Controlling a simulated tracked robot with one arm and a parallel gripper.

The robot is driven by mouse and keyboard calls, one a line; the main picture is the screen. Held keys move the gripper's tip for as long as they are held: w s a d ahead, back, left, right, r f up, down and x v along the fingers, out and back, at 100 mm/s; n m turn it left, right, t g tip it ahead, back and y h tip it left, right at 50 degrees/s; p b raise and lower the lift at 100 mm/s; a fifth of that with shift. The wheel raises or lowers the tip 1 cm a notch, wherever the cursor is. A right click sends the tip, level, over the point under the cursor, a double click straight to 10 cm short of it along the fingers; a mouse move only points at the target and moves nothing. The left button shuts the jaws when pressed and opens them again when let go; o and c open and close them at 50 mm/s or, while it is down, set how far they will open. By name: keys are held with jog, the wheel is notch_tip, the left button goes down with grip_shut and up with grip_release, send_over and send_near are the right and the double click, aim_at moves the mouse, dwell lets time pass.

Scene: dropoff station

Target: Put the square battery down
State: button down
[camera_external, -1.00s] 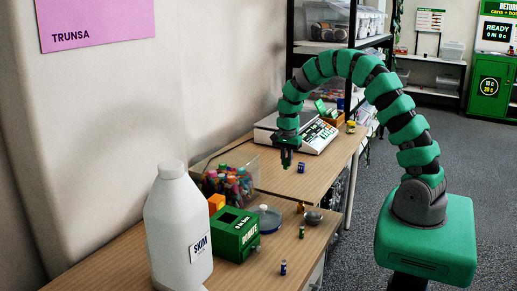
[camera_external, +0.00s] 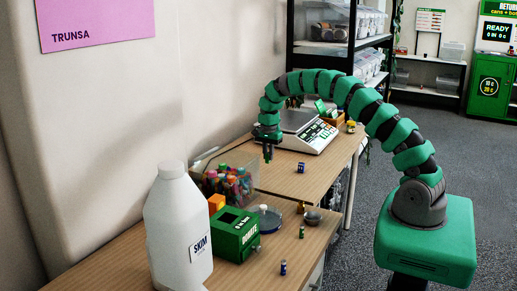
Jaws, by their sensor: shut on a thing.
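My gripper (camera_external: 268,156) points down above the back table, just right of the clear bin (camera_external: 233,170) that holds colourful cylinders. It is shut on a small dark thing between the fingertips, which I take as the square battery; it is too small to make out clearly. A small blue battery-like thing (camera_external: 301,168) lies on the table to the right of my gripper. Another small blue one (camera_external: 283,268) and a small green one (camera_external: 301,232) stand on the front table.
A white scale (camera_external: 307,137) stands behind my gripper. A white SKIM jug (camera_external: 178,225), a green donate box (camera_external: 232,240) and a round blue dish (camera_external: 268,222) crowd the front table. Bare wood (camera_external: 285,182) shows right of the clear bin.

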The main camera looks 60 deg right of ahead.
jog(key=shift+w+d+f, duration=0.1)
jog(key=shift+w+d, duration=0.2)
jog(key=shift+w, duration=0.5)
jog(key=shift+w+d+f, duration=0.1)
jog(key=shift+w+d, duration=0.15)
jog(key=shift+w, duration=0.5)
jog(key=shift+w+d+f, duration=0.1)
jog(key=shift+w+d, duration=0.2)
jog(key=shift+w, duration=0.5)
jog(key=shift+f, duration=1.7)
jog(key=c, duration=1.4)
grip_release()
notch_tip(320, 180, up, 12)
jog(key=shift+r, duration=0.1)
